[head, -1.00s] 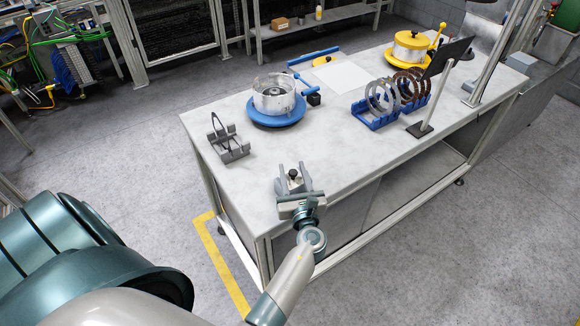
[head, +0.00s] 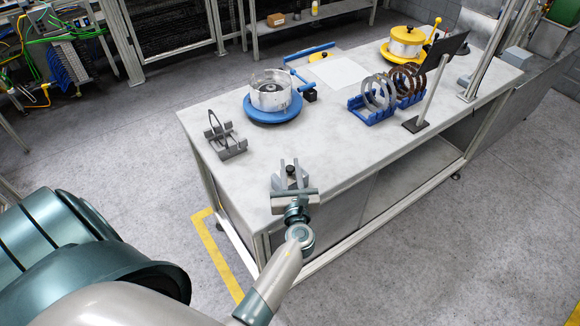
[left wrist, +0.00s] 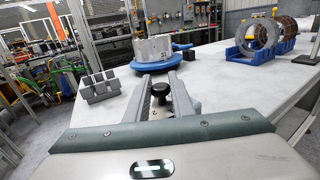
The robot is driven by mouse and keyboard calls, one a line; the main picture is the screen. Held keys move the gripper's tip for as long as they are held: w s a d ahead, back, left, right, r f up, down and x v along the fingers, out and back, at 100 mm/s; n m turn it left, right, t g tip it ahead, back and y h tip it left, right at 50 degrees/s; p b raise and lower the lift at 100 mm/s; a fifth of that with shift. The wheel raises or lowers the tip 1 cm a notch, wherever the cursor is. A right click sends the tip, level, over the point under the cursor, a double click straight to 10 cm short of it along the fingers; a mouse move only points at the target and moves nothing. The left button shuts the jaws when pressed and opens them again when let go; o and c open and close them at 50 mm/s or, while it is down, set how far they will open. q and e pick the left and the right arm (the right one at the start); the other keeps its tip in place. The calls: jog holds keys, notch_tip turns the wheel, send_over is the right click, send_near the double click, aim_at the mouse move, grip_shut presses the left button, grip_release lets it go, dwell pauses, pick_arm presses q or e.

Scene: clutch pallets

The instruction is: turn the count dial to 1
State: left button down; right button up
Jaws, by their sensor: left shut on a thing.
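The count dial shows as a small black knob (head: 291,171) near the front left edge of the grey bench. My left gripper (head: 290,165) comes over that edge with one finger on each side of the knob, and it is shut on it. In the left wrist view the black knob (left wrist: 159,91) stands between the two grey fingers (left wrist: 160,84). My right gripper is not in view.
A grey slotted rack (head: 226,143) stands left on the bench. A blue round fixture (head: 272,118) with a clear-walled drum is behind. Blue holders (head: 371,117) with rings, a dark panel on a post (head: 428,92) and a yellow fixture (head: 405,50) stand right. The bench middle is clear.

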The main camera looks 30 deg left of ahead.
pick_arm(q)
jog(key=shift+a+r+m+t+h+p, duration=0.1)
jog(key=shift+m+t+h+p, duration=0.2)
jog(key=shift+m+t+h, duration=1)
jog(key=shift+m+h, duration=0.3)
jog(key=shift+h, duration=0.4)
jog(key=m+h, duration=0.1)
jog(key=h, duration=0.1)
jog(key=m+t+h, duration=0.1)
jog(key=shift+f+h+b, duration=0.2)
jog(key=shift+h+b, duration=0.15)
jog(key=shift+h, duration=0.05)
jog(key=m+h+b, duration=0.2)
jog(key=h, duration=0.1)
jog(key=m+h+b, duration=0.2)
jog(key=h+b, duration=0.1)
jog(key=shift+f, duration=0.15)
jog(key=shift+m+h+b, duration=0.7)
jog(key=shift+h+b, duration=0.2)
jog(key=shift+b, duration=0.05)
jog(key=shift+r+h, duration=0.25)
jog(key=shift+h, duration=0.05)
